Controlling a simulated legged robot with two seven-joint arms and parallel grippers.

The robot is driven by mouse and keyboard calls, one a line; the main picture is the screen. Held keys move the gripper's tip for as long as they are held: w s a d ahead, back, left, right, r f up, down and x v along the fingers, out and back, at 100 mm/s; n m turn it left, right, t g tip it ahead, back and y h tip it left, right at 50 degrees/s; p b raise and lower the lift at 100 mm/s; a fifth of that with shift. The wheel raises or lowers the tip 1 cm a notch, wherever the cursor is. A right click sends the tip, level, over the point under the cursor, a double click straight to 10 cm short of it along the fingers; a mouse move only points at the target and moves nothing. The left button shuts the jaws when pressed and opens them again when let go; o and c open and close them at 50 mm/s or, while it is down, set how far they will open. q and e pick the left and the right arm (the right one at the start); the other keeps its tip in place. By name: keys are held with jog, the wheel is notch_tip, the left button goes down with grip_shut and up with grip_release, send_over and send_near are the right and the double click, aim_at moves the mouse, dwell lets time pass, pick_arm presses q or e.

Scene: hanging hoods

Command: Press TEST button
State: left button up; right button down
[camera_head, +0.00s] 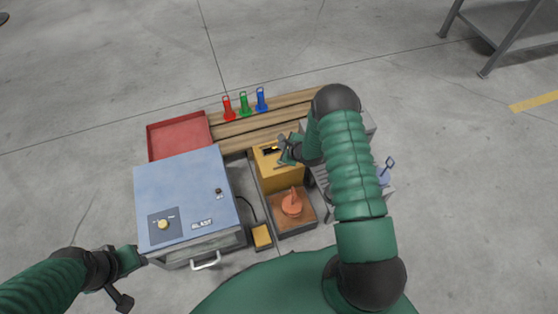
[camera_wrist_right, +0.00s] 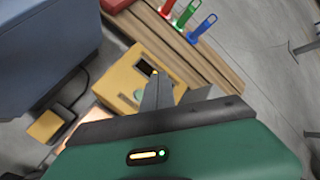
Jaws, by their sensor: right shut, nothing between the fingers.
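A yellow box (camera_head: 283,178) with a dark window on its top stands in the middle of the bench. It also shows in the right wrist view (camera_wrist_right: 118,78). No TEST lettering is readable, and I cannot make out which part is the button. My right gripper (camera_head: 286,148) is shut and empty at the top of the yellow box, beside the dark window. In the right wrist view its fingers (camera_wrist_right: 158,85) overlap the box; I cannot tell whether they touch it. My left gripper (camera_head: 124,282) is low at the left, by the front of the blue cabinet, its jaw state unclear.
A blue cabinet (camera_head: 180,190) with a yellow knob and front handle stands at left. A red tray (camera_head: 180,138) is behind it. Red, green and blue handled items (camera_head: 244,104) stand on wooden planks. An orange-red part (camera_head: 291,206) sits in front of the yellow box.

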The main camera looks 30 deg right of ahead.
notch_tip(320, 180, down, 8)
jog(key=b, duration=0.6)
jog(key=shift+f+b, duration=0.3)
jog(key=shift+b, duration=0.15)
jog(key=shift+f, duration=0.1)
dwell(1.2)
jog(key=shift+f, duration=0.2)
jog(key=shift+a+f+b, duration=0.1)
jog(key=shift+f+b, duration=0.25)
jog(key=shift+f, duration=0.05)
dwell(0.6)
jog(key=shift+r+p, duration=0.8)
jog(key=shift+r, duration=0.1)
